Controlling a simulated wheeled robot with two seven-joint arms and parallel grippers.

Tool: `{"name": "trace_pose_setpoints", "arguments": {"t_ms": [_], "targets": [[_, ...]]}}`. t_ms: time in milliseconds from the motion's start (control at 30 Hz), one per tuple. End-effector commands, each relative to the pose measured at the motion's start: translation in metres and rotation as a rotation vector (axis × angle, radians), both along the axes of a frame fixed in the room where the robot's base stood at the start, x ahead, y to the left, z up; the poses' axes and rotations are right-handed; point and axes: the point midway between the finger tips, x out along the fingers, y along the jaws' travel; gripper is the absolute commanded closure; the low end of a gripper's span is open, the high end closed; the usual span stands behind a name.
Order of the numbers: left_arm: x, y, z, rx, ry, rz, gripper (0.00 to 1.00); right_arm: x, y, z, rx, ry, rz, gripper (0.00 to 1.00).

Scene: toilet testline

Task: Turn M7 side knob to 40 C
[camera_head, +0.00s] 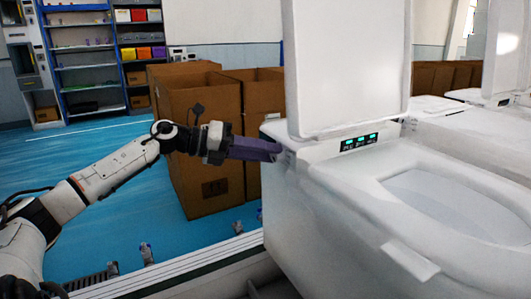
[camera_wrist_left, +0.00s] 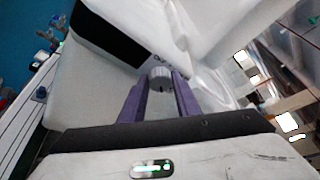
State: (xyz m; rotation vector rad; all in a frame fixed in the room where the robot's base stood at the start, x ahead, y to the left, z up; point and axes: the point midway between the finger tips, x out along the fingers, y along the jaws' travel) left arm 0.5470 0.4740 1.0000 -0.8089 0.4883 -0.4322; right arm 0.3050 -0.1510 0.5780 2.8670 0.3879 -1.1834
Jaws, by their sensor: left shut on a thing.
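The white toilet (camera_head: 340,190) stands at the right of the head view with its lid up. The side knob (camera_wrist_left: 159,76) is a small grey round piece on the toilet's side, seen in the left wrist view. My left gripper (camera_head: 280,150) reaches the toilet's side from the left. Its purple fingers (camera_wrist_left: 160,84) are shut on the knob, one on each side of it. In the head view the fingers mostly hide the knob. The displays are too small to read. My right gripper is not in view.
Open cardboard boxes (camera_head: 205,130) stand behind my left arm. A shelf (camera_head: 85,60) with coloured bins is at the back left. A conveyor rail (camera_head: 170,275) runs below the toilet. More toilets (camera_head: 455,125) stand behind at the right.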

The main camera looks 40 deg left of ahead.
Motion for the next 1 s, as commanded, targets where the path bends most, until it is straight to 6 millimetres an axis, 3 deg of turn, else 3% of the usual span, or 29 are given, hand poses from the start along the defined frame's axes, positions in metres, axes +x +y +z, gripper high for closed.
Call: {"name": "trace_pose_setpoints", "arguments": {"t_ms": [33, 133, 567, 1000], "targets": [[0.000, 0.000, -0.001, 0.004, 0.001, -0.001, 0.69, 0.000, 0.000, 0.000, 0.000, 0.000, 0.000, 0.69], [0.000, 0.000, -0.001, 0.003, 0.001, -0.001, 0.52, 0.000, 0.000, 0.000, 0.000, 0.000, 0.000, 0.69], [-0.003, 0.003, 0.000, -0.001, 0.001, 0.000, 0.52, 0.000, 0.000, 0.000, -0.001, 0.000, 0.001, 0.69], [-0.049, 0.033, 0.014, -0.002, 0.000, 0.001, 0.52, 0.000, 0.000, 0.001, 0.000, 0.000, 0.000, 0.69]]}}
